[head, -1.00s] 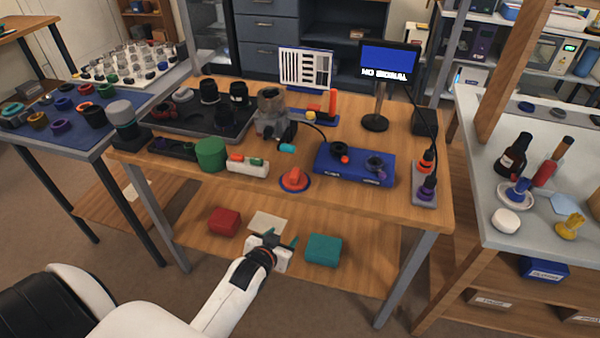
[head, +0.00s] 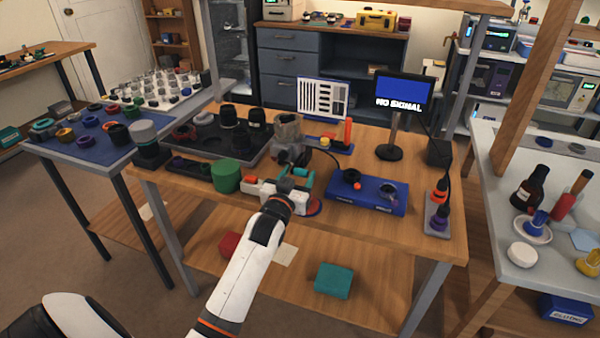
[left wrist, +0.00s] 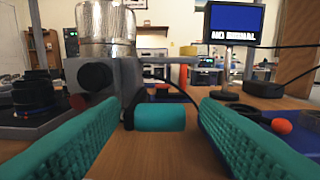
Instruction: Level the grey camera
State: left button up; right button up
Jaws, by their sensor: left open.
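The grey camera (head: 288,137) stands on the wooden workbench, behind my left gripper in the head view. In the left wrist view the camera (left wrist: 128,75) shows a silver ribbed barrel on top, a dark round knob and a teal cylindrical handle (left wrist: 159,117). My left gripper (head: 290,180) is open, its teal fingers pointing at the camera. In the left wrist view the teal handle lies ahead, between the two fingers (left wrist: 158,125); I cannot tell whether it is inside their reach. The camera's lower part is partly hidden by the gripper in the head view. My right gripper is not in view.
A green cylinder (head: 226,176) stands left of my gripper and a blue box with knobs (head: 366,194) right of it. A dark tray of lens parts (head: 190,138) lies to the left. A monitor (head: 403,95) reads NO SIGNAL. A striped chart (head: 322,99) stands behind the camera.

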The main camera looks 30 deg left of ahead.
pick_arm(q)
jog(key=shift+x, duration=0.95)
jog(key=shift+c, duration=0.4)
